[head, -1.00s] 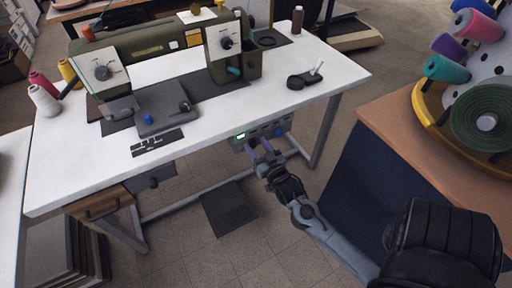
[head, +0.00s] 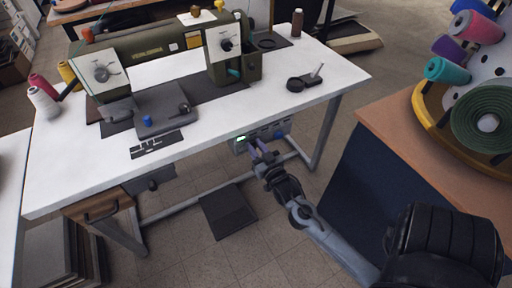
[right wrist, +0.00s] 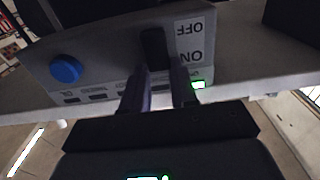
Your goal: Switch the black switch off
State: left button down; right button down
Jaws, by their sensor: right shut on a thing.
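The black switch (right wrist: 154,48) sits on a grey control panel (right wrist: 100,50), beside a white label reading OFF and ON, upside down in the right wrist view. A small green light (right wrist: 198,85) glows near the ON end. My right gripper (right wrist: 159,74) has its fingers on either side of the switch, closed on it. In the head view the control panel (head: 278,131) hangs under the front edge of the table, with my right gripper (head: 257,147) at its front; the switch is hidden there. My left gripper is not in view.
A blue round button (right wrist: 65,70) is on the same panel. A green sewing machine (head: 150,55) stands on the white table (head: 290,62). A brown table with thread spools (head: 440,125) is at the right. A dark pedal (head: 228,211) lies on the floor below.

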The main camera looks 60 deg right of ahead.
jog(key=shift+s+f+t+h+b, duration=0.1)
jog(key=shift+f+t+h+b, duration=0.3)
jog(key=shift+t+b, duration=0.3)
jog(key=shift+a+t, duration=0.1)
jog(key=shift+t, duration=0.3)
jog(key=shift+r, duration=0.1)
jog(key=c, duration=0.9)
grip_release()
jog(key=shift+s, duration=0.1)
